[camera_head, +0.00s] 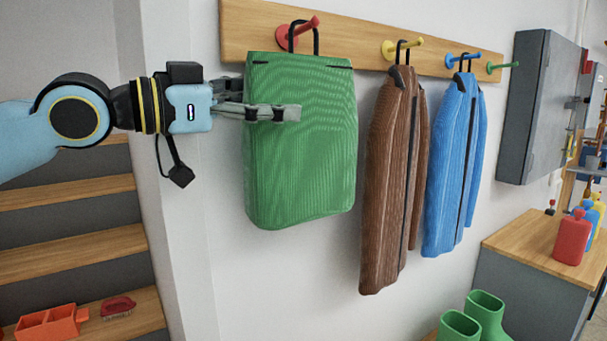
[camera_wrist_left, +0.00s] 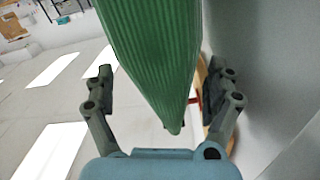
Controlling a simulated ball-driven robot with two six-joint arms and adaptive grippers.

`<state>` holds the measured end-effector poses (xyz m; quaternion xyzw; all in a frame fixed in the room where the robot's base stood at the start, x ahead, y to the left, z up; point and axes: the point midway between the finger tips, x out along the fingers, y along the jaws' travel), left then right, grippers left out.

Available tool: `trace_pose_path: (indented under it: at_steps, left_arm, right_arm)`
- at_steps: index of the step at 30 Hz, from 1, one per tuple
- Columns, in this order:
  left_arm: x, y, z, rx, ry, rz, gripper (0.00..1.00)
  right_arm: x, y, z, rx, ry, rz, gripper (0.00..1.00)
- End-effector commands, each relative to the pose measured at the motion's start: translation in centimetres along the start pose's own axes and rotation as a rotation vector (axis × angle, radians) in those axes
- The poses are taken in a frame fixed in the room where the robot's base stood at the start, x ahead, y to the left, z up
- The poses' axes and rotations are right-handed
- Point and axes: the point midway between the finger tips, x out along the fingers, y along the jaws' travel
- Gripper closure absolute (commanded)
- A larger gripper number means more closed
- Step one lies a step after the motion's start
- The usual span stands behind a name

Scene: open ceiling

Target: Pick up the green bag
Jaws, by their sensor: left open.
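The green bag (camera_head: 300,165) is a ribbed, boxy bag hanging by a dark loop from the red peg (camera_head: 298,30) at the left end of the wooden rack. My left gripper (camera_head: 285,113) reaches in from the left at the upper part of the bag, with one finger showing across its front. In the left wrist view the green bag (camera_wrist_left: 160,60) lies between the two spread fingers of my left gripper (camera_wrist_left: 160,90), with a gap visible on the right side. My right gripper is not in view.
A brown coat (camera_head: 388,180) and a blue coat (camera_head: 455,160) hang to the right on the wooden rack (camera_head: 360,40). A grey wall cabinet (camera_head: 540,105) is further right. Wooden steps (camera_head: 70,190) are on the left. Green boots (camera_head: 485,310) stand below.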

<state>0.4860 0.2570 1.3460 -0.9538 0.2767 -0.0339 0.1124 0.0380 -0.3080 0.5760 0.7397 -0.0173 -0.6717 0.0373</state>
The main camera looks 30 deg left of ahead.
Motion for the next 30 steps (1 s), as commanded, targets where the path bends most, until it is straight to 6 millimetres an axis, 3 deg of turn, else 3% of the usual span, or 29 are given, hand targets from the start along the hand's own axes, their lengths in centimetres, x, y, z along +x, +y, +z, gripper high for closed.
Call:
trace_pose_path:
  at_steps: [7,17,30]
  left_arm:
    - [1.7,-0.1,-0.2,-0.004,0.0,-0.004,0.12]
    - [1.9,0.0,-0.1,-0.002,-0.003,0.001,0.14]
    - [1.9,0.0,-0.1,-0.002,-0.003,0.001,0.71]
  right_arm:
    - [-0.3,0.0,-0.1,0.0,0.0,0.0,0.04]
    - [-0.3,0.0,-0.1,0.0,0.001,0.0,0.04]
    - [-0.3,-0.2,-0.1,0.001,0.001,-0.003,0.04]
